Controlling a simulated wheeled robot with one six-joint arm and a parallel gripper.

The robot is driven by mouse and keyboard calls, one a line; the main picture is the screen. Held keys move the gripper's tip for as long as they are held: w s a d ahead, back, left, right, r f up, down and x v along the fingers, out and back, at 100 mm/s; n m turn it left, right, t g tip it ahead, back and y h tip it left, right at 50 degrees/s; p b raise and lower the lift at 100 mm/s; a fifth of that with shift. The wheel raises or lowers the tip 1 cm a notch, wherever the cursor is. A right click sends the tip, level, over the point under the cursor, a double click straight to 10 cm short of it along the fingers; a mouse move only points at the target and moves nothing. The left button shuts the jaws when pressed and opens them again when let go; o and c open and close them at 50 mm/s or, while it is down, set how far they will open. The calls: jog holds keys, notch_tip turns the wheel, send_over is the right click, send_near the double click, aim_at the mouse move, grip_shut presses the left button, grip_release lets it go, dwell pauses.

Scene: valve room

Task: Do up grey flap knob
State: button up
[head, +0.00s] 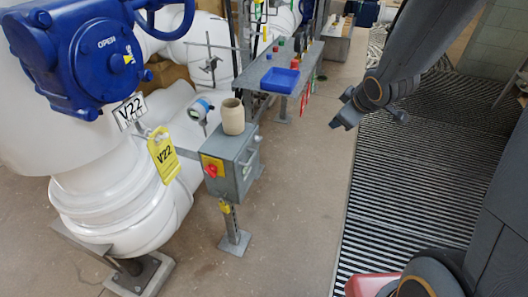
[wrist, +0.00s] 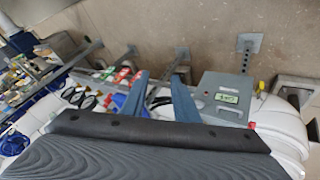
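A grey box (head: 243,182) stands on a short post, with a red rotary switch on a yellow plate (head: 211,170) on its front. Small light fittings (head: 254,152) show on its right-hand face; I cannot tell which is the flap knob or whether it is done up. In the wrist view the grey box (wrist: 221,86), with a green and white label, is right of my fingers. My gripper (head: 341,121) is up over the floor at right, well apart from the box. In the wrist view its fingers (wrist: 160,93) are spread with nothing held between them.
A beige jar (head: 233,117) stands on the box. A blue tray (head: 280,80) lies on the grey bench behind. Bare floor (head: 300,190) lies right of the box, beside ribbed matting.

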jog(key=w+a+f+n+t+y+b, duration=0.2)
jog(key=w+a+f+n+y+b, duration=0.15)
jog(key=w+f+n+b, duration=0.3)
jog(key=n+g+y+b, duration=0.3)
jog(key=n+y+b, duration=0.95)
jog(key=b, duration=0.35)
send_near(258, 139)
jog(key=w+a+n+b, duration=0.1)
jog(key=w+a+b, duration=0.1)
jog(key=a, duration=0.5)
jog(key=shift+w+f+g, duration=0.15)
jog(key=shift+w+g, duration=0.15)
jog(key=shift+w, duration=0.4)
grip_shut()
